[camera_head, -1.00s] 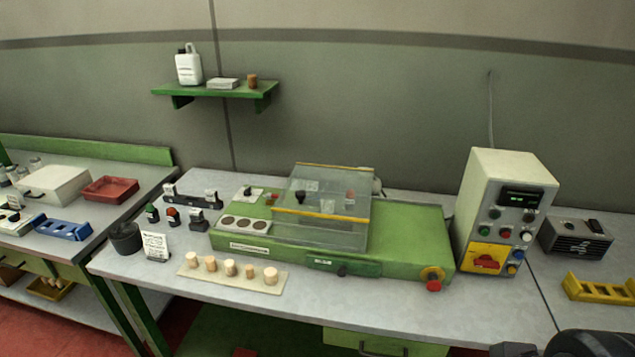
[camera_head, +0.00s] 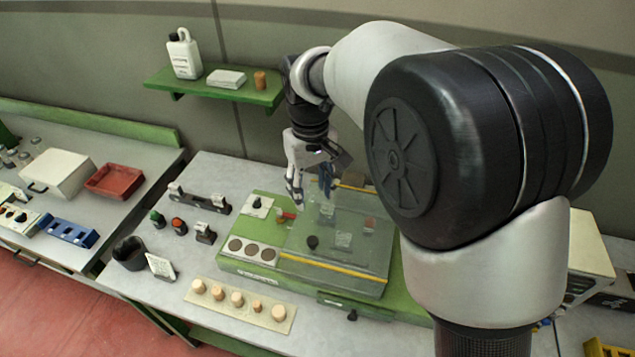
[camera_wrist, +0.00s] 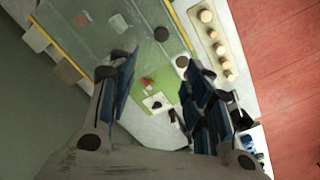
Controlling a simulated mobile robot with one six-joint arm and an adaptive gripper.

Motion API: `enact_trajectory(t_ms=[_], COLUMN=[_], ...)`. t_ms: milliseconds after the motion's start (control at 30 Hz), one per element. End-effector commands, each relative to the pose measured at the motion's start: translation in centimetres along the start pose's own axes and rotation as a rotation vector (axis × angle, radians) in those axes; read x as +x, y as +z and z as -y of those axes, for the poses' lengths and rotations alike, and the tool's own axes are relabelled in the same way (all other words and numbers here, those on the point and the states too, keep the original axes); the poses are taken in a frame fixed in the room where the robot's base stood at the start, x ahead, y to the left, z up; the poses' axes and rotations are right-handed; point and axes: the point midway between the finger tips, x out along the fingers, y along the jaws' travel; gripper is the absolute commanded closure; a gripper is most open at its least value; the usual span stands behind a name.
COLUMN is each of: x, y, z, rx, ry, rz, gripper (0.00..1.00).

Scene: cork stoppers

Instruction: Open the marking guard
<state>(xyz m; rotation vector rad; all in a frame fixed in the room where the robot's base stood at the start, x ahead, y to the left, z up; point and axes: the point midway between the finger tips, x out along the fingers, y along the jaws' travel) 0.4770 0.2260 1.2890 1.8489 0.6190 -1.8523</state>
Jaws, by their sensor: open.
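The marking guard (camera_head: 345,262) is a clear cover with yellow edge strips on the green marking machine (camera_head: 262,207). It looks lowered over the machine's bed, and a dark knob and small parts show through it. In the wrist view the guard (camera_wrist: 95,40) fills the upper left. My gripper (camera_head: 308,192) is above the machine's back left part, by the guard's far left corner, pointing down. In the wrist view my gripper (camera_wrist: 158,88) has its fingers spread wide with nothing between them. I cannot tell whether a finger touches the guard.
Several corks stand on a beige strip (camera_head: 238,303) at the front. A green wall shelf (camera_head: 218,90) with a white bottle (camera_head: 184,55) is behind. Small switches (camera_head: 180,226) and a black cup (camera_head: 130,252) stand left. My arm covers much of the right side.

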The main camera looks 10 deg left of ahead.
Motion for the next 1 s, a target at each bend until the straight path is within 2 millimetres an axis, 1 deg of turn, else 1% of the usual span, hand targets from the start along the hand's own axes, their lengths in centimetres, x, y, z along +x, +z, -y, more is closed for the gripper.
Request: enact_trajectory(t_ms=[167, 267, 700, 800, 900, 1000], x=[2.0, 3.9, 13.4, 15.1, 16.3, 17.1], y=[0.0, 0.0, 0.0, 0.1, 0.0, 0.0], z=[0.1, 0.1, 0.0, 0.0, 0.0, 0.0], rx=[-0.002, -0.002, -0.001, -0.001, -0.001, -0.001], ry=[-0.001, -0.001, -0.001, -0.001, -0.001, 0.000], rz=[0.006, 0.006, 0.005, 0.004, 0.004, 0.002], gripper=[0.54, 0.54, 0.54, 0.54, 0.54, 0.54])
